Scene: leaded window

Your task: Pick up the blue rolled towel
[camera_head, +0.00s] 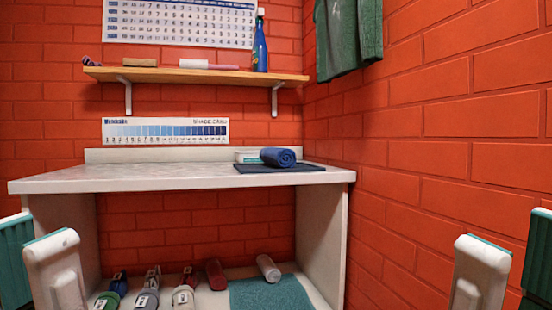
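The blue rolled towel (278,157) lies on its side at the back right of the white table (110,178), with its spiral end showing. It rests on a dark blue folded cloth or mat (262,168). My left gripper (32,228) is at the lower left edge, with its white and teal fingers apart and nothing seen between them. My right gripper (505,228) is at the lower right edge, partly cut off, also with its fingers apart. Both grippers are well away from the towel.
A pale folded stack (246,153) sits beside the towel. A wooden shelf (190,75) above holds a blue bottle (260,45) and rolls. Below the table lie a teal mat (270,293), a red roll (215,275) and several small items. The red brick wall is close on the right.

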